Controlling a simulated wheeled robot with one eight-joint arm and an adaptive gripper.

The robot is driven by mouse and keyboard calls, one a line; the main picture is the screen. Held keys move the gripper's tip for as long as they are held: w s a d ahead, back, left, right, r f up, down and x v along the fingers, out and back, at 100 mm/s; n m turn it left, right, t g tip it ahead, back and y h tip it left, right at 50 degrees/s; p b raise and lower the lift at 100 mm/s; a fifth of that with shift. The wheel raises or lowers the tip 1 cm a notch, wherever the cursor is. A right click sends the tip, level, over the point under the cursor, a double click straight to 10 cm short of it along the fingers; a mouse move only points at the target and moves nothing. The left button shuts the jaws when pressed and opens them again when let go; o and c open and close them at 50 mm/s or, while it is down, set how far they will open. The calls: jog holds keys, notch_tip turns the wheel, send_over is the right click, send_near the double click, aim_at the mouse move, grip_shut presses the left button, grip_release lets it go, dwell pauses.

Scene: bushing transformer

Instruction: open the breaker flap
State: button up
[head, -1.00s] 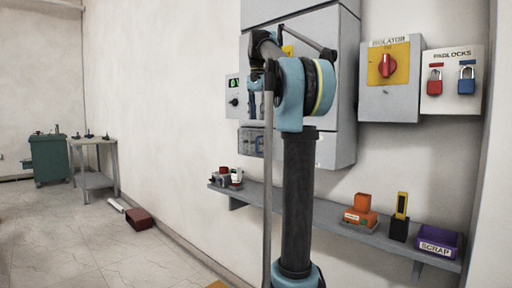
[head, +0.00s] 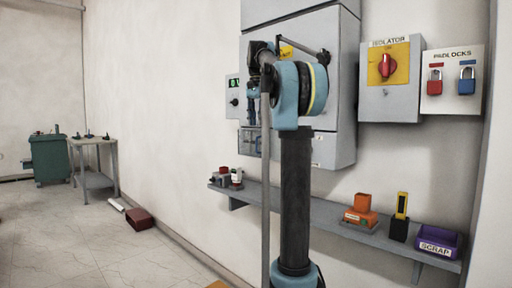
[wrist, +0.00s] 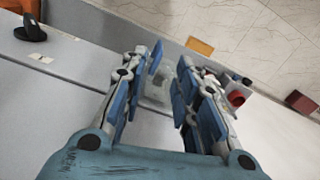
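The breaker flap (head: 246,139) is a small clear cover low on the grey cabinet, left of my arm in the head view. My arm hides part of it. In the wrist view a translucent piece that looks like the flap (wrist: 158,91) shows between and beyond my fingers. My gripper (wrist: 169,68) has its blue-padded fingers apart, with a gap between them. I cannot tell whether a finger touches the flap. In the head view the gripper (head: 252,110) is partly hidden by my own arm, just above the flap.
A grey shelf (head: 300,209) runs below the cabinet (head: 335,110), holding small items, an orange block (head: 362,207) and a purple scrap bin (head: 438,240). The isolator (head: 388,65) and padlock board (head: 452,80) are to the right. A dark red box (head: 140,219) lies on the open floor.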

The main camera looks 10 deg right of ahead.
aim_at(250, 143)
notch_tip(250, 143, down, 11)
jog(key=shift+r, duration=0.2)
dwell(0.3)
grip_shut()
